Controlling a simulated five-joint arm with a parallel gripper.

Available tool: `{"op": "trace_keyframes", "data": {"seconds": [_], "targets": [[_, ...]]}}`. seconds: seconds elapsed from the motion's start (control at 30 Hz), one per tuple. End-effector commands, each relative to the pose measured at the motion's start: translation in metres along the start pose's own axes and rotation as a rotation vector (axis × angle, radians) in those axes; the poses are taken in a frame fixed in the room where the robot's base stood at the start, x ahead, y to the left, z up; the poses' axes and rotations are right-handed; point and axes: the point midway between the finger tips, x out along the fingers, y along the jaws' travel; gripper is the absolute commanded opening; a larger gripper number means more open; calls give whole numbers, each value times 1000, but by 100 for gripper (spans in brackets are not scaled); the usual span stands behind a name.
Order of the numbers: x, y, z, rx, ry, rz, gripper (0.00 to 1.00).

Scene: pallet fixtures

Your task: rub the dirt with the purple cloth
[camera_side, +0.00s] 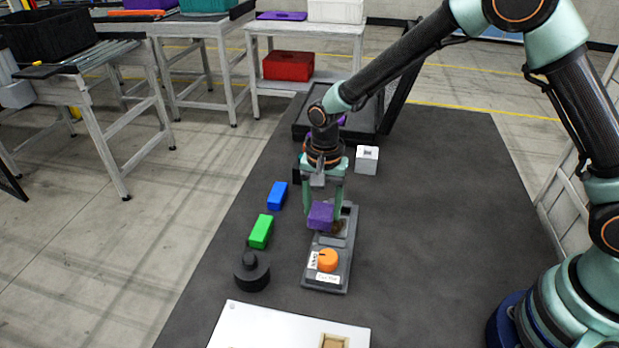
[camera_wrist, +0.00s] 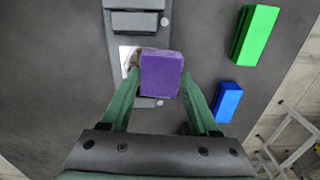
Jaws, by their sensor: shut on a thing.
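The purple cloth (camera_side: 320,215) looks like a small block. My gripper (camera_side: 322,200) points down and is shut on it, one green finger on each side. In the wrist view, the cloth (camera_wrist: 161,74) sits between the tips of my gripper (camera_wrist: 160,80). A brown patch of dirt (camera_side: 339,226) shows on the grey fixture (camera_side: 341,262), just right of the cloth and partly hidden by it. The cloth is over or close above the fixture's far part; I cannot tell whether it touches.
An orange knob (camera_side: 327,260) stands on the fixture's near part. A green block (camera_side: 261,232), a blue block (camera_side: 278,196) and a black knobbed weight (camera_side: 251,271) stand to the left. A white cube (camera_side: 367,160) is behind. A white board (camera_side: 270,330) lies in front. The mat right of the fixture is clear.

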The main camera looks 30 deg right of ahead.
Motion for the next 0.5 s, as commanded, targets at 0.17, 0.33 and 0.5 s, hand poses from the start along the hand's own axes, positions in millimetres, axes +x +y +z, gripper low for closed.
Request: {"op": "trace_keyframes", "data": {"seconds": [0.17,0.33,0.5], "targets": [[8,13,-1,1,0,1,17],[9,29,-2,2,0,1,17],[9,44,-2,2,0,1,17]]}}
